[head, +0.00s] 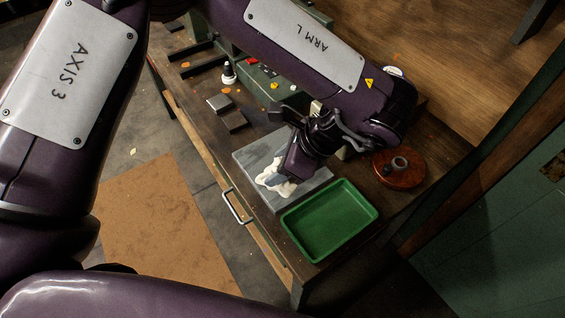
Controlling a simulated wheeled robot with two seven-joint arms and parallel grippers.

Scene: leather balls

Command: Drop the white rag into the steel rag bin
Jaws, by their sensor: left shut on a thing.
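The white rag (270,177) is a small crumpled cloth at the middle of the head view, over a flat grey slab (247,158) on the workbench. My left gripper (290,178) points down at the rag and is shut on it. The gripper covers part of the rag, and I cannot tell whether the rag still touches the slab. I cannot make out the steel rag bin in this view. My right gripper is not in view.
A green tray (370,205) sits at the slab's right. A round reddish-brown disc (400,180) with a grey ring lies behind it. Small dark blocks (232,118) and a green machine (262,82) stand farther left on the bench. A brown mat (160,230) lies on the floor.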

